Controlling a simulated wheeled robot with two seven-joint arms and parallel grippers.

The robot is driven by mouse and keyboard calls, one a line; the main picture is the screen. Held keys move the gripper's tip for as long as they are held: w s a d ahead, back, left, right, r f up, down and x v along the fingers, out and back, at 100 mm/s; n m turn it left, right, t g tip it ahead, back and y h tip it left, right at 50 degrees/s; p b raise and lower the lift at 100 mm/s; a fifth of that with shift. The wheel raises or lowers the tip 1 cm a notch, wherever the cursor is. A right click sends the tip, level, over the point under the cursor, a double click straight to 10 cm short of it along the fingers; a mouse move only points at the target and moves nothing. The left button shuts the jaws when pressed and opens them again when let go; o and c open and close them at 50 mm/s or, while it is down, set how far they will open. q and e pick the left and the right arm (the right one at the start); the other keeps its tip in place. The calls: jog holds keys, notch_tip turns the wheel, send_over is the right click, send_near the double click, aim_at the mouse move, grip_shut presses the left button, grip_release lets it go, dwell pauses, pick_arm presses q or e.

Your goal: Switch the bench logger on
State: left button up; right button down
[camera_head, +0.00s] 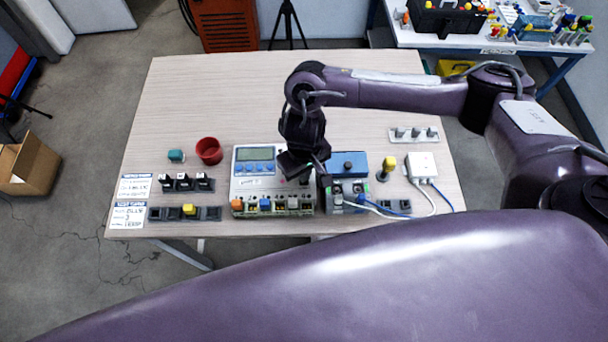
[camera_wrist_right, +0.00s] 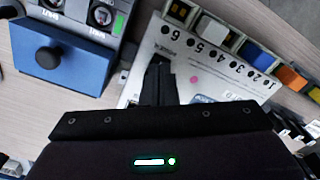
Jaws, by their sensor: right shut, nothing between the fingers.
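The bench logger (camera_head: 240,184) is a white panel with a grey screen and blue buttons, lying near the table's front middle. It also shows in the right wrist view (camera_wrist_right: 200,75), with printed numbers, a pink dot and small lettering near the fingertips. My right gripper (camera_head: 318,170) is over the logger's right side. In the right wrist view its fingers (camera_wrist_right: 160,68) are shut and empty, pointing at the panel by that lettering. They hide the panel under them; I cannot tell whether they touch it or see a switch there. My left gripper is not in view.
A blue-topped box (camera_head: 348,163) with a black knob stands just right of the logger. A row of coloured blocks (camera_head: 265,204) lines its front edge. A white box (camera_head: 422,164) with cables is right. The table's back is clear.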

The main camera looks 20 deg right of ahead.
jog(key=shift+f+b, duration=0.35)
jog(key=shift+f, duration=0.5)
jog(key=shift+r, duration=0.1)
notch_tip(320, 180, up, 7)
jog(key=p, duration=0.9)
dwell(0.3)
dwell(0.5)
